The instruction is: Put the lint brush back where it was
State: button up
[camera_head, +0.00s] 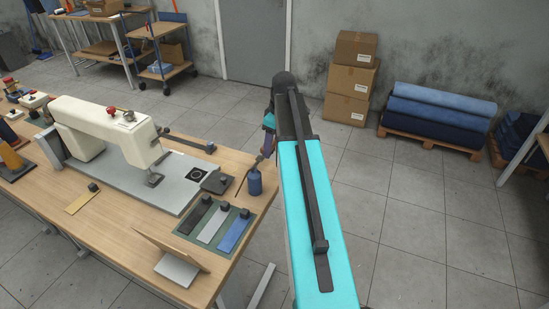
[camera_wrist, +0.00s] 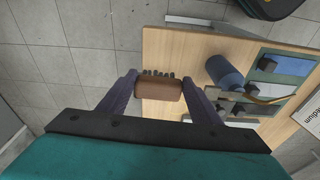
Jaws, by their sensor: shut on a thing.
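The lint brush (camera_wrist: 160,90) shows in the wrist view as a small brown block with a row of dark bristles on its upper side. My gripper (camera_wrist: 160,94) is shut on it, one purple-grey finger at each end. The brush is over the edge of the wooden table (camera_wrist: 175,45), which shows behind it; its height above the table is hard to judge. In the head view my gripper (camera_head: 269,128) is mostly hidden by my teal arm, just beyond the table's right end, and the brush cannot be made out.
A blue cylindrical container (camera_head: 255,183) stands at the table's right end, close to my gripper. Beside it are a dark block (camera_head: 216,182), a green mat (camera_head: 184,228) with fabric swatches, a tilted board (camera_head: 172,250) and a sewing machine (camera_head: 105,128). Floor right of the table is open.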

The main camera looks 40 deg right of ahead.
jog(key=shift+f, duration=1.55)
jog(key=shift+f, duration=0.15)
jog(key=shift+f+p, duration=0.5)
jog(key=shift+f, duration=1.25)
jog(key=o, duration=1.1)
jog(key=shift+f, duration=0.1)
jog(key=shift+r, duration=0.2)
jog(key=r, duration=0.4)
jog(key=s+r+b, duration=0.1)
jog(key=r, duration=0.2)
jog(key=d+r, duration=0.1)
jog(key=r, duration=0.3)
jog(key=shift+s+r+b, duration=0.3)
jog(key=shift+s+r, duration=0.05)
